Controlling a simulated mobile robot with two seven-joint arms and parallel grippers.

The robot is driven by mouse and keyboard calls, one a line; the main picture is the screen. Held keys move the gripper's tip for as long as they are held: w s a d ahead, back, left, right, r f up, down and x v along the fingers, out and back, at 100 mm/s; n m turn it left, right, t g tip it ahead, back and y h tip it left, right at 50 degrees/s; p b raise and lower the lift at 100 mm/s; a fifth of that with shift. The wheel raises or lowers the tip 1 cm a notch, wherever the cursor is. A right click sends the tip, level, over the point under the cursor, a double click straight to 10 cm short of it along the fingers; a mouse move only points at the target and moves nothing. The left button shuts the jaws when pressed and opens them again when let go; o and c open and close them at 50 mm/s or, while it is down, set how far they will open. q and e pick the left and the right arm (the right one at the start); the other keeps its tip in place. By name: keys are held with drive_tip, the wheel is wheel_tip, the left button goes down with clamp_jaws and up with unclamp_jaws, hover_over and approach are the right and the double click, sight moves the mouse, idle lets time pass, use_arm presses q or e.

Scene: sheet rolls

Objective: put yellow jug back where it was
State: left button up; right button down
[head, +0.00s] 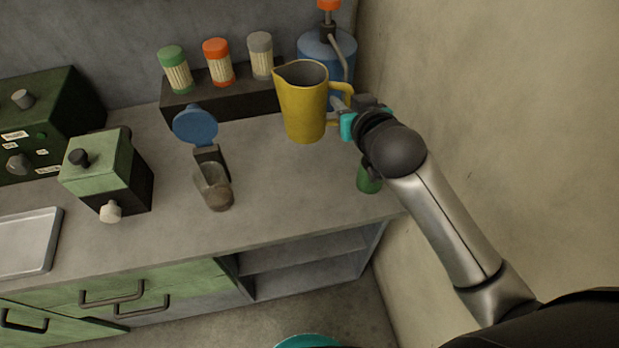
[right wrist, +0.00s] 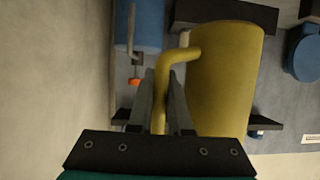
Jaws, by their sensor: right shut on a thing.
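The yellow jug (head: 302,103) is upright at the right part of the counter, in front of the dark rack. I cannot tell whether its base touches the counter. My right gripper (head: 344,108) is shut on the jug's handle from the right side. In the right wrist view the two fingers (right wrist: 163,105) stand on either side of the handle, and the jug's body (right wrist: 225,80) is to their right. My left gripper is not in view.
A blue dispenser (head: 327,50) stands close behind the jug. The rack (head: 200,101) holds green, orange and grey-capped jars. A green object (head: 368,180) sits below my right gripper. The wall (head: 480,120) is close on the right. Counter between is clear.

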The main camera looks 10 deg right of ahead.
drive_tip(key=shift+f+b, duration=3.05)
drive_tip(key=shift+f, duration=6.95)
drive_tip(key=shift+f, duration=0.15)
drive_tip(key=c, duration=0.8)
unclamp_jaws()
drive_tip(key=shift+s+f, duration=0.1)
drive_tip(key=shift+c, duration=0.2)
drive_tip(key=shift+r, duration=0.3)
drive_tip(key=p+v, duration=0.2)
drive_tip(key=v, duration=1)
